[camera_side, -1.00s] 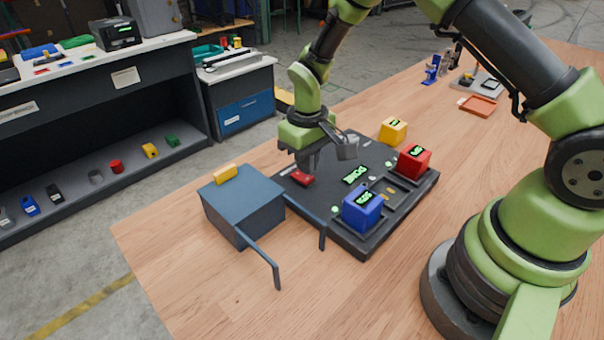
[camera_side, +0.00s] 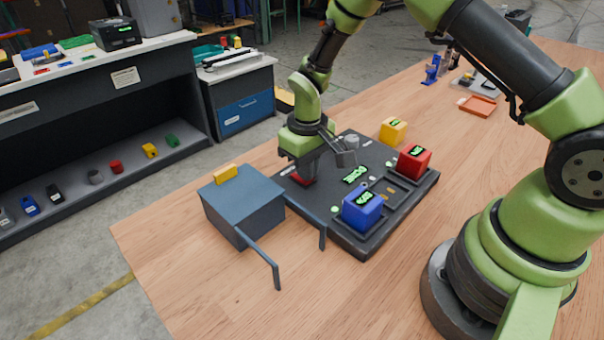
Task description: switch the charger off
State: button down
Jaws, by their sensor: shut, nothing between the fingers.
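The charger (camera_side: 348,220) is a flat black board on the wooden table, with a lit green display (camera_side: 355,175) in its middle. A red switch (camera_side: 304,182) sits at its far left part, partly hidden behind my gripper. A blue block (camera_side: 362,209) and a red block (camera_side: 413,161), each with a green display, sit in the charger's bays. A third bay (camera_side: 388,187) between them looks empty.
A yellow block (camera_side: 393,131) with a display stands on the table behind the charger. A dark blue-grey box (camera_side: 242,207) with a yellow piece on top and long arms stands close to the left. An orange tray (camera_side: 477,106) lies farther back. The front table area is clear.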

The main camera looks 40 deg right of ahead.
jog(key=shift+f, duration=0.3)
jog(key=shift+r, duration=3.55)
jog(key=shift+r, duration=0.2)
jog(key=s+r+m+t+y, duration=0.15)
jog(key=s+r, duration=0.25)
jog(key=r, duration=0.4)
jog(key=s+r+m+t+h, duration=0.15)
jog(key=s+r, duration=0.25)
jog(key=r, duration=0.4)
jog(key=s+a+r+m+t+y, duration=0.1)
jog(key=s+r+t, duration=0.3)
jog(key=s, duration=0.8)
jog(key=shift+s+y, duration=0.25)
jog(key=shift+y, duration=0.25)
